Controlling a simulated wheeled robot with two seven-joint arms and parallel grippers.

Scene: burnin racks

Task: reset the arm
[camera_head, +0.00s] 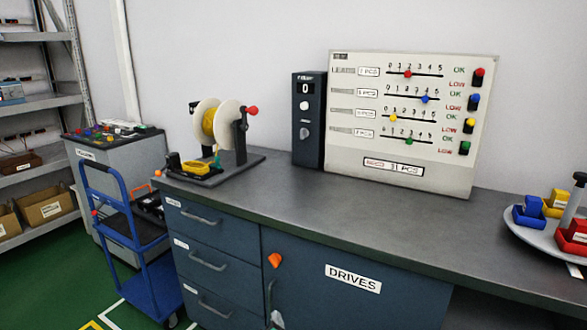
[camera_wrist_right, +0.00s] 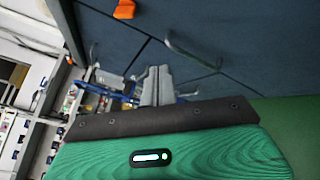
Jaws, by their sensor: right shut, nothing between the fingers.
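My right gripper (camera_head: 277,319) shows only as a small pale tip at the bottom edge of the head view, in front of the blue cabinet door marked DRIVES (camera_head: 345,285). In the right wrist view its two grey fingers (camera_wrist_right: 157,70) lie side by side, shut and empty. The rest of the right arm is out of the head view. My left gripper is in neither view.
The grey worktop (camera_head: 330,215) carries a wire spool stand (camera_head: 220,130), a dark display unit (camera_head: 308,115), a slider panel (camera_head: 410,120) and a round tray (camera_head: 530,235). Drawers (camera_head: 205,255) and a blue trolley (camera_head: 140,265) stand left. An orange knob (camera_head: 274,260) sticks out.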

